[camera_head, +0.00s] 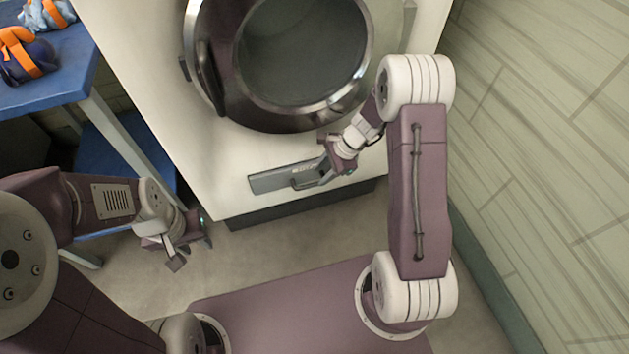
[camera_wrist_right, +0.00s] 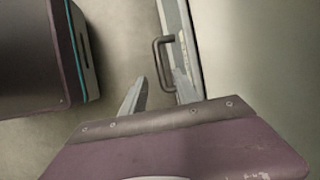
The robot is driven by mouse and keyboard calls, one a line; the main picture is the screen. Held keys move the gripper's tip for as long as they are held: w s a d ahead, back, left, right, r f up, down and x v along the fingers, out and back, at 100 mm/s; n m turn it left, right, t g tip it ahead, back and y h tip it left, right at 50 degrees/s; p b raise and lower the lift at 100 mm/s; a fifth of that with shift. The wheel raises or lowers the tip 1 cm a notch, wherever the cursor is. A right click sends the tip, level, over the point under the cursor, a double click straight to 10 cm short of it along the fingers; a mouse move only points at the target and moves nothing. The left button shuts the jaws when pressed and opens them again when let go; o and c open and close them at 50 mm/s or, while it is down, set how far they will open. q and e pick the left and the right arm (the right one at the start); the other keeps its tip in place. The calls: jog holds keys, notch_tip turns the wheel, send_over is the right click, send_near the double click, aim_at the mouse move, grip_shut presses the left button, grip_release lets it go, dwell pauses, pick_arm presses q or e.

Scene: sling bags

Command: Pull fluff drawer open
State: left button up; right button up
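The fluff drawer (camera_head: 275,178) is a grey panel low on the front of the white dryer, below the round door. Its dark bar handle (camera_head: 306,181) shows near my right gripper (camera_head: 322,168). In the right wrist view the drawer front (camera_wrist_right: 181,40) runs along the upper middle, with the handle (camera_wrist_right: 156,62) just beyond the fingertips.
The dryer (camera_head: 190,120) has a large round dark door (camera_head: 300,50) above the drawer. A blue table (camera_head: 60,75) with sling bags (camera_head: 22,55) stands at the left. A panelled wall (camera_head: 540,130) is close on the right. Floor (camera_head: 260,265) is clear before the dryer.

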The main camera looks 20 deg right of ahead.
aim_at(312, 184)
jog(key=b+x, duration=0.3)
jog(key=x, duration=0.3)
jog(key=shift+f, duration=0.1)
grip_shut()
dwell(1.1)
